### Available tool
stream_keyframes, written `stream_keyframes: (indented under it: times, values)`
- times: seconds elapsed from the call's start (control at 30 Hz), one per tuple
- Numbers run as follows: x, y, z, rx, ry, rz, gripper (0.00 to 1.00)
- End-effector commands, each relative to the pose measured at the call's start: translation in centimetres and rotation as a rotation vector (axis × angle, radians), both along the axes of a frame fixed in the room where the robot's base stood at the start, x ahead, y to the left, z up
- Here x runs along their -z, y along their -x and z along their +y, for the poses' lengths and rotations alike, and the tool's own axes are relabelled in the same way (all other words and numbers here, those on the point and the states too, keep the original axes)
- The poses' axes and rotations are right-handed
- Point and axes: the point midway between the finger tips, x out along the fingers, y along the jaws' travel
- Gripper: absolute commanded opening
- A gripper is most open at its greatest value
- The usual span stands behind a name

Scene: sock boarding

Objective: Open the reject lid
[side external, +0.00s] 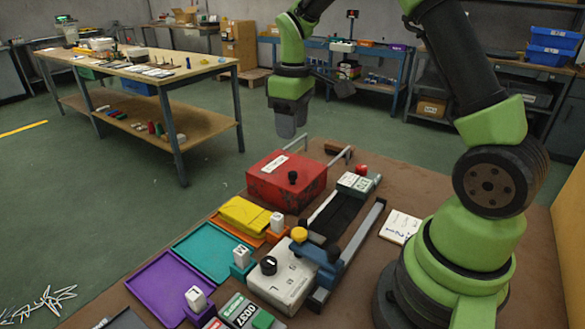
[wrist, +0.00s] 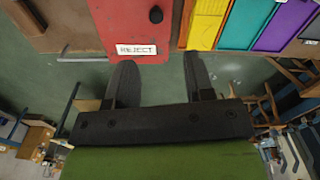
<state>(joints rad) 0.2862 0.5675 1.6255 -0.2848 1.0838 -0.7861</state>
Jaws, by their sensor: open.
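The reject lid (side external: 281,172) is the red top of a box at the back of the brown table, with a black knob (side external: 292,177) on it. It looks shut. In the wrist view the red lid (wrist: 135,25) shows a white REJECT label (wrist: 136,50) near its edge and the black knob (wrist: 156,14). My gripper (wrist: 158,75) is open and empty, its two dark fingers reaching toward the label edge. In the side view my gripper (side external: 288,128) hangs above and behind the red box, apart from it.

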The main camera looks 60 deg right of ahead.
Motion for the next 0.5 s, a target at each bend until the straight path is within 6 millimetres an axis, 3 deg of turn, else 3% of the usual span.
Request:
stream_keyframes:
  times: [0.27,0.5]
  values:
    - [2.9,-0.3,-0.6,-0.025,-0.001,0.028,0.48]
    - [7.4,-0.2,-0.5,-0.023,-0.001,0.03,0.48]
